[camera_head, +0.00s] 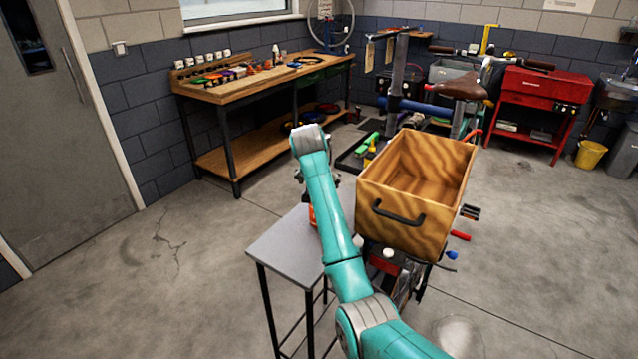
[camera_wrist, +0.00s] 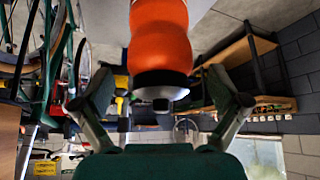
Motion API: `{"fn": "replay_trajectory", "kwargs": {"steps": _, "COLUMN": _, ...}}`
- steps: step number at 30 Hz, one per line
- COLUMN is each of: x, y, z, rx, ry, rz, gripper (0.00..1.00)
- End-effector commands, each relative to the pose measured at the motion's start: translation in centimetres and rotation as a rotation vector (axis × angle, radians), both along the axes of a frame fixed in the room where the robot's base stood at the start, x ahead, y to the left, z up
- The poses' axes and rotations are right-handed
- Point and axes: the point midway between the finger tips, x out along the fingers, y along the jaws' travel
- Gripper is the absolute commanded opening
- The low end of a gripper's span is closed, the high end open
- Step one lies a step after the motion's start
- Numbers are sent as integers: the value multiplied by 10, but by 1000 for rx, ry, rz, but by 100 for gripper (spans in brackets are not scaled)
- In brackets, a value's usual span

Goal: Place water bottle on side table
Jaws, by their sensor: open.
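The water bottle (camera_wrist: 160,38) is orange with a dark cap and appears upside down in the wrist view. It stands on the grey top of the side table (camera_head: 282,248). In the camera_head view only a sliver of the bottle (camera_head: 312,214) shows, mostly hidden behind my arm. My gripper (camera_wrist: 160,100) is open. Its two fingers are spread to either side of the bottle's capped end, with a gap on both sides. In the camera_head view my gripper (camera_head: 304,180) is mostly hidden by my arm, above the far end of the side table.
A wooden crate (camera_head: 418,190) with a black handle is right beside the side table. A workbench (camera_head: 262,84) with tools stands along the back wall. A red cart (camera_head: 540,92) and a yellow bucket (camera_head: 590,153) are at the back right. The floor at left is clear.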

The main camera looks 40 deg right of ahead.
Motion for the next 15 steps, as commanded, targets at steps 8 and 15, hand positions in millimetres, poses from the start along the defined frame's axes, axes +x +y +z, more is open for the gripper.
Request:
{"fn": "replay_trajectory", "kwargs": {"steps": 8, "x": -17, "y": 20, "z": 41, "rx": -1, "ry": -5, "rz": 2, "gripper": 97}}
{"fn": "replay_trajectory", "kwargs": {"steps": 15, "x": -33, "y": 37, "z": 78, "rx": -1, "ry": -3, "rz": 1, "gripper": 97}}
